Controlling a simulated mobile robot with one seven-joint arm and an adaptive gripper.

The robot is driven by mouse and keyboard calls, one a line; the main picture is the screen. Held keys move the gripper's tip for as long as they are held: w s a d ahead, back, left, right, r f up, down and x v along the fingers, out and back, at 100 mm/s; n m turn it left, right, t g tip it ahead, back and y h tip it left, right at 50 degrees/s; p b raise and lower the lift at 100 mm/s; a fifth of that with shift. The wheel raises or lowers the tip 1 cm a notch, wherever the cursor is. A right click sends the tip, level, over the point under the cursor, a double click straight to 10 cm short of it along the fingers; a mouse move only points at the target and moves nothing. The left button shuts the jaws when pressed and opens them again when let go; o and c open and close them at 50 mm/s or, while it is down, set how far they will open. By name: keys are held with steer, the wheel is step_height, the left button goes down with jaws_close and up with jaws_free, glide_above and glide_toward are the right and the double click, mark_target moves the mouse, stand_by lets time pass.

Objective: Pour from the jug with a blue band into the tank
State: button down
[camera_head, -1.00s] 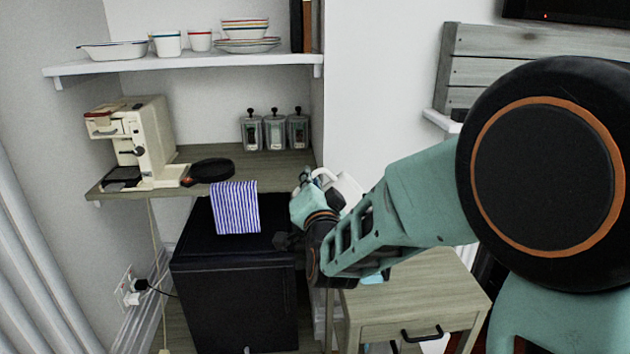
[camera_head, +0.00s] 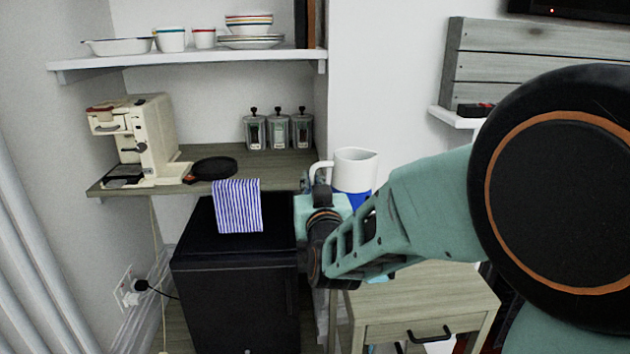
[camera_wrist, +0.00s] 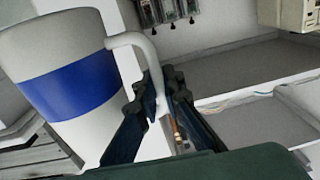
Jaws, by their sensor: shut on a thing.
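The white jug with a blue band (camera_head: 355,168) is held up in front of the wall, right of the counter, and looks upright in the head view. In the wrist view the jug (camera_wrist: 65,80) fills the left side. My gripper (camera_wrist: 165,92) is shut on its handle (camera_wrist: 150,62), with a finger on each side. The jug's inside is hidden, so its contents cannot be seen. My arm hides the lower part of the jug in the head view. A cream coffee machine (camera_head: 148,135) stands on the left of the counter; I cannot clearly make out its tank.
A black pan (camera_head: 214,168) lies on the counter (camera_head: 262,172), with several lidded canisters (camera_head: 278,132) at the back. A shelf of dishes (camera_head: 190,58) hangs above. A striped cloth (camera_head: 237,205) drapes over the black fridge (camera_head: 235,262). A small drawer table (camera_head: 425,300) stands below my arm.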

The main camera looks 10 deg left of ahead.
steer(key=shift+r, duration=0.25)
steer(key=shift+r+p, duration=1)
steer(key=shift+r, duration=1)
steer(key=shift+f, duration=0.1)
